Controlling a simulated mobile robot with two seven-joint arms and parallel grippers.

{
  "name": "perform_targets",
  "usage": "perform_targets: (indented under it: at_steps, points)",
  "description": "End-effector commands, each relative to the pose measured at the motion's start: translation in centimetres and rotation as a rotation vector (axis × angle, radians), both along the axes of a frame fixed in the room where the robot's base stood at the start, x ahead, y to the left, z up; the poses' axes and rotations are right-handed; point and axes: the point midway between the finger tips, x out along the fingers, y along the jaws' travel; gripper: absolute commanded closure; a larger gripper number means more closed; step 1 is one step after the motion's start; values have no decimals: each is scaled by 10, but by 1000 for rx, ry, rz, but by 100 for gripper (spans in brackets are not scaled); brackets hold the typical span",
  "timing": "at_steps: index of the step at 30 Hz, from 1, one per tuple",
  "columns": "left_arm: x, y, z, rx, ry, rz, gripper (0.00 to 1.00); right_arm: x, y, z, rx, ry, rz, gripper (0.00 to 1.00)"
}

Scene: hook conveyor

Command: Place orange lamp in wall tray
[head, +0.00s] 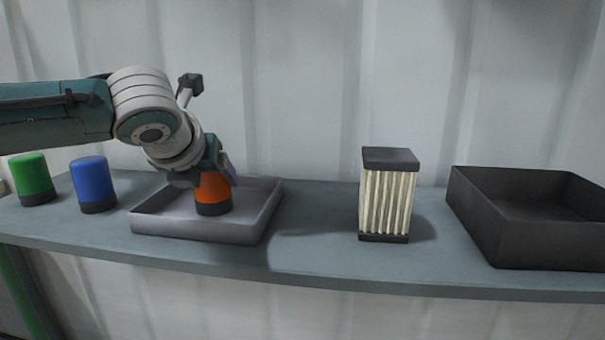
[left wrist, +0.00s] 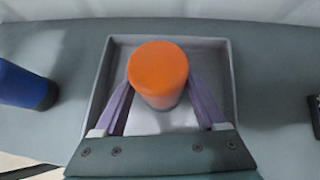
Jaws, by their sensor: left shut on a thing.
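The orange lamp (head: 214,190), with a dark base, is upright inside the light grey tray (head: 262,222) on the shelf. My left gripper (head: 215,178) comes down over it and is shut on it. In the left wrist view, the two purple fingers (left wrist: 158,92) sit on either side of the orange lamp (left wrist: 158,70), with the grey tray (left wrist: 232,85) around it. I cannot tell whether the lamp's base touches the tray floor. My right gripper is not in view.
A blue lamp (head: 93,182) and a green lamp (head: 31,178) stand left of the tray. A pleated filter block (head: 386,200) with dark ends stands right of it. A black bin (head: 545,235) is at the far right. The shelf (head: 310,235) is clear between tray and filter.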

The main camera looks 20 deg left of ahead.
Motion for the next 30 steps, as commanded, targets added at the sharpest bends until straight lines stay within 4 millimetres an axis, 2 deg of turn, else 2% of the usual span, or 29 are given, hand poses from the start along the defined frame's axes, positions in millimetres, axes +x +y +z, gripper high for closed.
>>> perform_targets:
  at_steps: [2,3,9,20,23,30]
  points:
    - [0,0,0,0,-1,0,88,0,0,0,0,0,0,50]
    - [0,0,-1,0,0,0,25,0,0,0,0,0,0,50]
    - [0,0,-1,0,0,0,2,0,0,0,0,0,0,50]
    - [-2,-1,4,1,-1,-1,0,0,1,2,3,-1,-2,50]
    - [-9,-3,11,1,-1,-2,0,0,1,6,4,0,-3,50]
    - [-41,-17,39,1,-2,-3,0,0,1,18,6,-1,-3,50]
